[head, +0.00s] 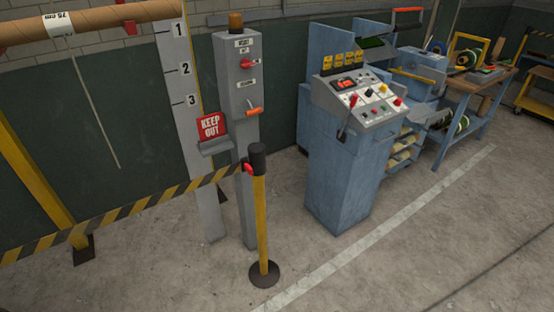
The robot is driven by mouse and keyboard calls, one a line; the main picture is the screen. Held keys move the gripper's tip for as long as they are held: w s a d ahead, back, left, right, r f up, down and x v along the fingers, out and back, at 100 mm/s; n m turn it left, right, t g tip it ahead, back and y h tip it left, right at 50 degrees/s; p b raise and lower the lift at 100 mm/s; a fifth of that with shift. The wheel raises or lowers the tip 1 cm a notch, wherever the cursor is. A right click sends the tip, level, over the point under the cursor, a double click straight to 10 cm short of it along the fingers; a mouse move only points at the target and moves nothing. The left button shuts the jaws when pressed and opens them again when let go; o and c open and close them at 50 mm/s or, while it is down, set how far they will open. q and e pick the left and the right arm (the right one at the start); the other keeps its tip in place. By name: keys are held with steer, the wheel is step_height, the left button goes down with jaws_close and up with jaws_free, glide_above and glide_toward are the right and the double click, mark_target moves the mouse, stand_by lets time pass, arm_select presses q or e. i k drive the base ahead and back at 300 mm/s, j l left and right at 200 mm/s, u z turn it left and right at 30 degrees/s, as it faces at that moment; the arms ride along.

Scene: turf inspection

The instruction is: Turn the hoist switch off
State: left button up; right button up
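A grey post (239,150) stands left of centre, with an amber beacon (236,23) on top. Its upper box carries a red switch knob (246,64) among small white labels, which are too small to read surely; this looks like the hoist switch. I cannot tell which setting the knob points to. Lower on the same box an orange-handled lever (253,109) sticks out. Neither of my grippers is in view, and nothing touches the switch.
A yellow stanchion (261,225) stands before the post, its striped tape (110,215) running left. A red KEEP OUT sign (211,127) sits beside the post. A blue control console (345,160) stands right, a workbench (470,85) beyond.

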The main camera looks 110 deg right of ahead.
mark_target(245, 63)
steer(key=z, duration=3.35)
